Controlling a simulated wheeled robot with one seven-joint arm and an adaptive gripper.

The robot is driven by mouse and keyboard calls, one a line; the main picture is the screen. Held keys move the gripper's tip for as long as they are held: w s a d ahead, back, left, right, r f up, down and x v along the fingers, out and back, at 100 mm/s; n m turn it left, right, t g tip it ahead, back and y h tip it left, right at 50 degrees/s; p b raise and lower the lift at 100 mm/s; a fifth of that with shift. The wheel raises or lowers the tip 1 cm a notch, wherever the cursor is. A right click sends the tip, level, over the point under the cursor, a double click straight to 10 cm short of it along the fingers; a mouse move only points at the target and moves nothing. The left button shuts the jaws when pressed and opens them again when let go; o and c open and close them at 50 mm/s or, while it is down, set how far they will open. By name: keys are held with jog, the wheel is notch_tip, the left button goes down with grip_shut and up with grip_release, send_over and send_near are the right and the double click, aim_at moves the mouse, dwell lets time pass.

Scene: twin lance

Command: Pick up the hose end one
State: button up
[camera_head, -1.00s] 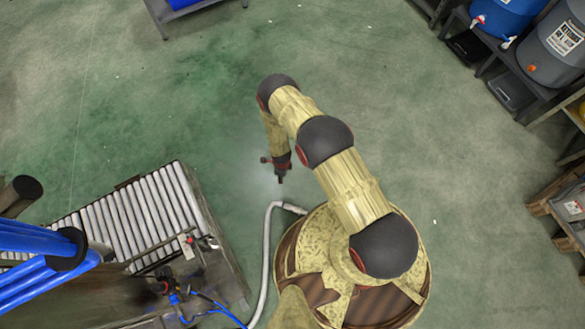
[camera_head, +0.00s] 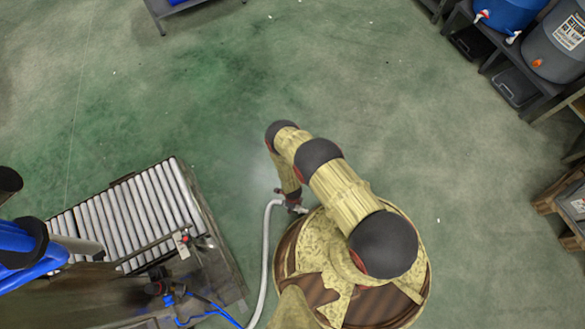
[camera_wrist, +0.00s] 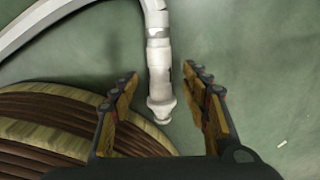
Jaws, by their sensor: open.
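The hose end (camera_wrist: 159,75) is a white-grey fitting on a pale hose (camera_wrist: 85,15). In the wrist view it points down the picture, between the two fingers of my gripper (camera_wrist: 160,100), with a gap on each side. My gripper is open and does not visibly touch it. In the head view my gripper (camera_head: 292,205) is at the upper left edge of my round base. The pale hose (camera_head: 265,260) runs up from the bottom and bends toward the gripper. The hose end is mostly hidden by the gripper there.
A roller conveyor (camera_head: 125,215) stands at the left, with blue tubing (camera_head: 205,312) near its lower end. A blue barrel (camera_head: 508,14) and a grey barrel (camera_head: 557,42) rest on a rack at the upper right. The green floor between is clear.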

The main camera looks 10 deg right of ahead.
notch_tip(320, 180, down, 3)
jog(key=shift+r+b, duration=0.1)
jog(key=shift+b, duration=0.35)
jog(key=shift+r, duration=0.1)
jog(key=c, duration=1.1)
grip_shut()
